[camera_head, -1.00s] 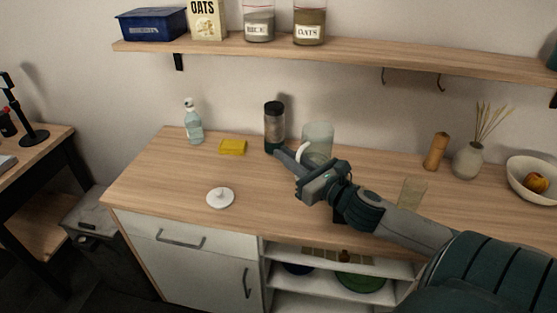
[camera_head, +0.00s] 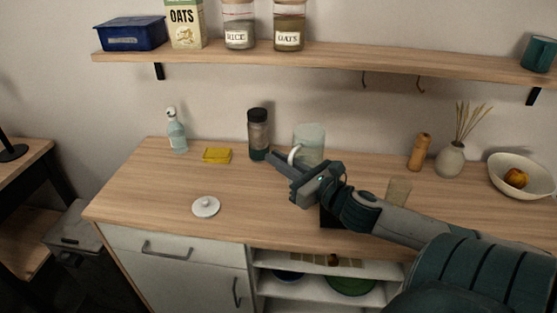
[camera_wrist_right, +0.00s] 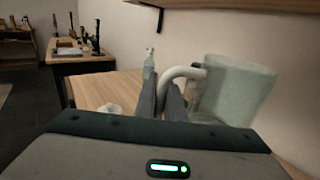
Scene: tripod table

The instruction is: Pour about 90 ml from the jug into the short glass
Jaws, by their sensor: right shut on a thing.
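The jug (camera_head: 311,137) is a clear, pale-green glass vessel with a white handle (camera_head: 294,153). It looks upright above the back middle of the counter; its base is hidden behind my right gripper (camera_head: 280,163). In the right wrist view the gripper's fingers (camera_wrist_right: 170,100) are shut on the handle (camera_wrist_right: 184,74), with the jug (camera_wrist_right: 238,88) to their right. I cannot tell whether the jug touches the counter. The short glass (camera_head: 399,189), clear and faintly tinted, stands on the counter right of the gripper, partly hidden by my right forearm. My left gripper is not in view.
A dark-lidded jar (camera_head: 259,134) stands close left of the jug. A white lid (camera_head: 206,207), yellow sponge (camera_head: 217,155) and spray bottle (camera_head: 177,131) are further left. A pepper mill (camera_head: 419,153), reed vase (camera_head: 450,159) and fruit bowl (camera_head: 520,177) stand right. A shelf (camera_head: 330,58) runs above.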

